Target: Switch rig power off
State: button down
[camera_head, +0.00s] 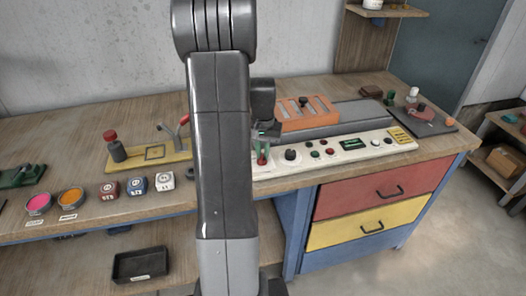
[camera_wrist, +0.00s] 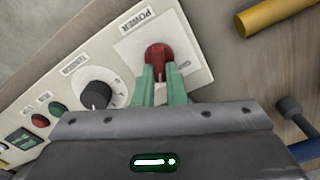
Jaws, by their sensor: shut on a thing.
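The power switch, a red rounded handle (camera_wrist: 157,56), stands on a white plate marked POWER (camera_wrist: 130,48) in the wrist view. My gripper (camera_wrist: 158,78) has its two green fingers shut on the handle, one on each side. The fingers hide the handle's lower part, and I cannot tell its on or off setting. In the head view my gripper (camera_head: 262,148) is over the left part of the white control panel (camera_head: 375,149), with a bit of red handle (camera_head: 262,160) below it.
Behind the panel is an orange rack (camera_head: 308,113). A yellow plate (camera_head: 155,153) with a red-topped post (camera_head: 113,145) lies to the left.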

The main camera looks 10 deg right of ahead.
jog(key=n, duration=0.6)
jog(key=shift+a, duration=0.3)
jog(key=n, duration=0.6)
jog(key=shift+a+b, duration=0.2)
jog(key=shift+b, duration=0.1)
jog(key=c, duration=1.5)
grip_release()
notch_tip(320, 180, up, 14)
jog(key=shift+f, duration=0.1)
